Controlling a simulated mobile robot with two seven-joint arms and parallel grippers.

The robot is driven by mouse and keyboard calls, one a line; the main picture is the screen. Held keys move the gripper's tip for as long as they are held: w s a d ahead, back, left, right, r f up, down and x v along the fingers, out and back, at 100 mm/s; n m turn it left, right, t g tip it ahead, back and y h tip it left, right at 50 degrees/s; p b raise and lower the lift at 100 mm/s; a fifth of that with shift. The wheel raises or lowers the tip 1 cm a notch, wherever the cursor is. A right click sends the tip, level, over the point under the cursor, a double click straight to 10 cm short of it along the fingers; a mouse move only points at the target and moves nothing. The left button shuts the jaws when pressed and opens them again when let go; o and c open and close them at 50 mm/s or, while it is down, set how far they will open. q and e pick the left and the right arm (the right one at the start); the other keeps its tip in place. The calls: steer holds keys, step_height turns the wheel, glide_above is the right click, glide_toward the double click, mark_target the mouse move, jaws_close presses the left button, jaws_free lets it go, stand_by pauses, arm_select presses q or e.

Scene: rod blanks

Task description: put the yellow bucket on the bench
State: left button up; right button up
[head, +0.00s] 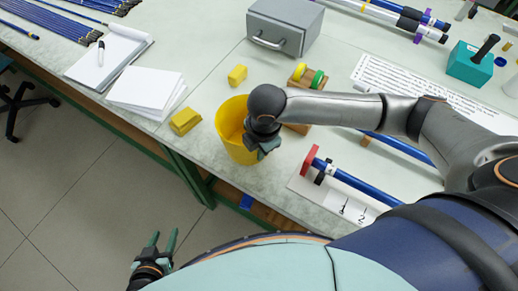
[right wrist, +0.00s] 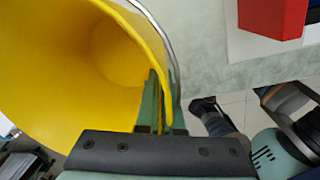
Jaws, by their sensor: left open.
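The yellow bucket (head: 231,118) is over the front part of the bench top (head: 215,80), close to its front edge. I cannot tell whether its base touches the bench. My right gripper (head: 265,147) is at the bucket's near right rim. In the right wrist view the bucket (right wrist: 60,60) fills the upper left, its mouth facing the camera. The fingers of the right gripper (right wrist: 162,105) are close together with the bucket's wall between them. The bucket's wire handle (right wrist: 165,40) runs beside the rim. My left gripper (head: 162,243) is open and empty, over the floor before the bench.
Yellow blocks (head: 185,121) lie left of the bucket, with a paper stack (head: 146,92) beyond. A grey box (head: 284,25) stands behind. A wooden piece with coloured rings (head: 308,76) and a blue rod with a red end (head: 345,178) lie to the right.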

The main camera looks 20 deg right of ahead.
steer(key=o, duration=0.4)
step_height(320, 180, up, 12)
steer(key=s+p, duration=0.1)
steer(key=shift+r, duration=0.15)
stand_by(0.3)
steer(key=shift+s, duration=0.1)
